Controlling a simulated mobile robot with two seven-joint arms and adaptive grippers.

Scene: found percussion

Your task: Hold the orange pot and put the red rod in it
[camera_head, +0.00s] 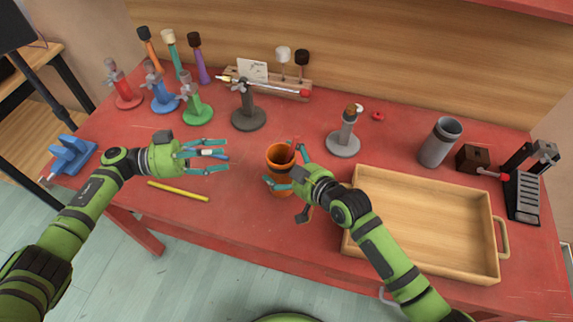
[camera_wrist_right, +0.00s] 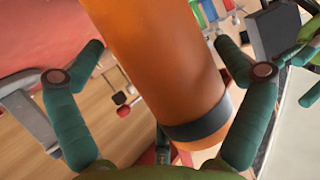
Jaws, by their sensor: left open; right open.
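The orange pot (camera_head: 279,152) stands upright near the middle of the red table.
A yellow rod (camera_head: 178,190) lies front left. A wooden tray (camera_head: 498,210) is at the right, near a grey cup (camera_head: 440,142). A dark stand (camera_head: 248,118), a grey stand (camera_head: 343,142) and coloured stands (camera_head: 197,112) are behind. Bare table lies between the grippers.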

